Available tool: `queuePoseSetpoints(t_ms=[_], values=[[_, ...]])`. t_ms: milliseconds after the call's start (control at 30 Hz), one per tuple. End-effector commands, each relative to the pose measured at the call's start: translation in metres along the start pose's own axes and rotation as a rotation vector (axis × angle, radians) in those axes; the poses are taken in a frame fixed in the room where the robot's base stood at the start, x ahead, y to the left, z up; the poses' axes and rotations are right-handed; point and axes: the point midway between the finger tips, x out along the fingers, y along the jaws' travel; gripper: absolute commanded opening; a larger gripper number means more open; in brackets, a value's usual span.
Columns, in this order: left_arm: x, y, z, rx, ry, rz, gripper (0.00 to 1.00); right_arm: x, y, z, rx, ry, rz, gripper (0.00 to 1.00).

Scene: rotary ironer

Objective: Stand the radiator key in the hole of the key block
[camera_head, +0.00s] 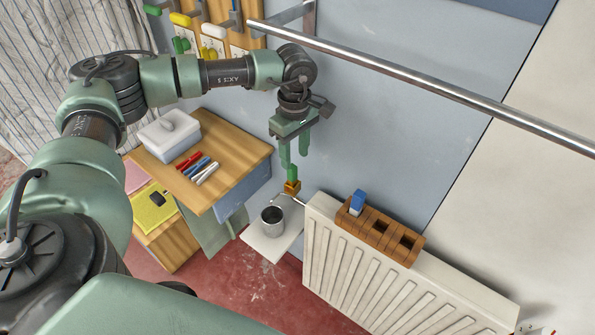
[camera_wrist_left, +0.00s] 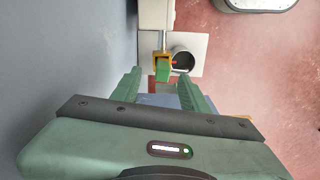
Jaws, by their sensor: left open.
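The key block (camera_head: 380,232) is a brown wooden block with square holes on top of the radiator. A blue piece (camera_head: 357,201) stands in its left end; two holes to the right look empty. A green-handled piece, seemingly the radiator key (camera_head: 292,174), stands at a brass-coloured fitting (camera_head: 291,187) left of the radiator. It also shows in the left wrist view (camera_wrist_left: 163,69), beyond and between my fingertips. My left gripper (camera_head: 296,160) is open above it, fingers pointing down. Whether a finger touches it, I cannot tell. My right gripper is out of view.
The white radiator (camera_head: 365,275) stands along the wall. A metal cup (camera_head: 272,220) sits on a white shelf (camera_head: 262,245) just below the fitting. A wooden desk (camera_head: 230,150) with pens and a white box is at left. A metal rail (camera_head: 420,80) crosses above.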

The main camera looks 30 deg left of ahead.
Motion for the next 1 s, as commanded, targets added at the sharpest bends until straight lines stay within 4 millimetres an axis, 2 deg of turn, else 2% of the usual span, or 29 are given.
queuePoseSetpoints(t_ms=[100,233,367,500,600,767,933,1000], values=[[0.014,-0.001,0.001,0.000,-0.002,-0.002,0.45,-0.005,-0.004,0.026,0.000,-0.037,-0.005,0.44],[0.028,-0.002,-0.002,-0.001,-0.003,-0.003,0.45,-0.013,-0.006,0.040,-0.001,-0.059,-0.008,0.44],[0.049,-0.004,-0.006,0.000,-0.003,-0.003,0.45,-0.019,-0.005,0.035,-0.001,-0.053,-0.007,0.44],[0.065,-0.003,-0.005,0.000,-0.004,0.000,0.45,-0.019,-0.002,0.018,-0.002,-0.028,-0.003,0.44],[0.069,-0.004,-0.006,0.000,-0.004,0.000,0.45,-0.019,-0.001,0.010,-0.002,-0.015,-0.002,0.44],[0.069,-0.003,-0.005,0.000,-0.004,0.001,0.45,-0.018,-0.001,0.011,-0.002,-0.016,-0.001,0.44],[0.068,-0.003,-0.005,-0.001,-0.005,0.001,0.00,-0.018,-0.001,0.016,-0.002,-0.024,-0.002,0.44],[0.068,-0.003,-0.005,-0.001,-0.005,0.001,0.00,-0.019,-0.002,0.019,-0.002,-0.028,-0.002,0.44]])
